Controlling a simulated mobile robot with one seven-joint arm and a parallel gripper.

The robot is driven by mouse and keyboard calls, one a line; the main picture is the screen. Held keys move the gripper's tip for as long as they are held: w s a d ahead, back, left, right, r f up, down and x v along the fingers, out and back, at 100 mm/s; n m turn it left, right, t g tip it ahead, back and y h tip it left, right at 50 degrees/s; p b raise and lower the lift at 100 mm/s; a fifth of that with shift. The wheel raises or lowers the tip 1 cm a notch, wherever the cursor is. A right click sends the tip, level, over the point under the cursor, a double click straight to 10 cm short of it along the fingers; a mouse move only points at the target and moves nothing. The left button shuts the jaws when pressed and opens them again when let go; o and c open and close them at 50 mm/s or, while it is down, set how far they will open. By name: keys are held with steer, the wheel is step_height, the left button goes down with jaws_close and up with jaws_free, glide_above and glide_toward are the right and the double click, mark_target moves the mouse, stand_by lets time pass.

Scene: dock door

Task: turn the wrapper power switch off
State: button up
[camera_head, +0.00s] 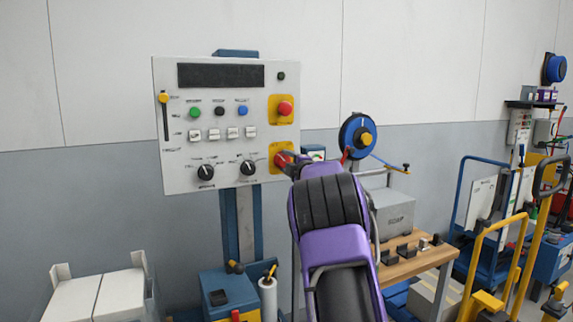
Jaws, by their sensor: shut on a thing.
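A pale control panel (225,178) stands against the wall. The wrapper power switch, which I take to be the red knob (280,158) on the lower yellow plate (275,149), is at the panel's lower right. My purple arm reaches up to it from below right. My gripper (286,160) is at the knob and shut on it. The arm and wrist cover part of the knob and plate, so its turned position and the exact finger contact cannot be made out.
A red button (285,109) sits on a yellow plate above. The panel also has a yellow-handled lever (164,98), coloured buttons, toggles and two black dials. A blue reel (358,135) and a wooden bench (420,262) stand to the right, a blue box (227,293) below.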

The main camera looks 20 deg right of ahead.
steer(key=shift+n, duration=0.5)
steer(key=o, duration=1.4)
steer(key=shift+s, duration=0.1)
steer(key=s, duration=1.7)
steer(key=shift+s+d, duration=0.15)
steer(key=shift+d, duration=0.15)
